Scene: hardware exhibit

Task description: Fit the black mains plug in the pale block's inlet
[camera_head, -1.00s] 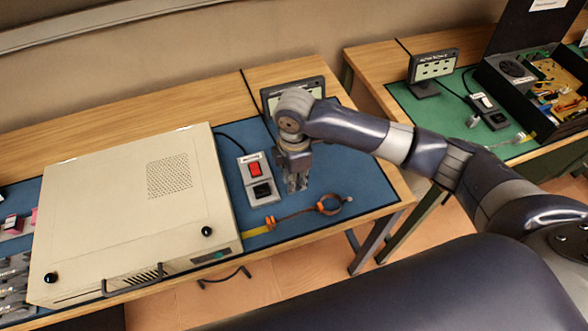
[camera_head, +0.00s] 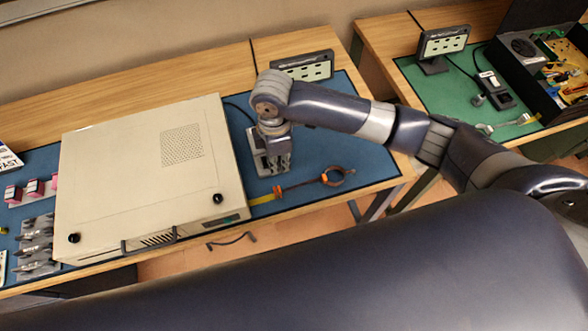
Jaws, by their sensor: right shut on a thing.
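The pale block (camera_head: 254,146) sits on the blue mat, just right of the large beige case. My right gripper (camera_head: 276,166) points down over it and covers most of it, including its red switch and inlet. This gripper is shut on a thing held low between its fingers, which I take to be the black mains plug. The plug itself is hidden by the hand, and I cannot tell whether it touches or sits in the inlet. My left gripper is not in view.
The beige case (camera_head: 140,180) stands close on the left. An orange-and-dark tool (camera_head: 310,181) lies on the blue mat (camera_head: 355,130) in front. A small display (camera_head: 303,66) stands behind. A second bench with a green mat (camera_head: 450,95) is at the right.

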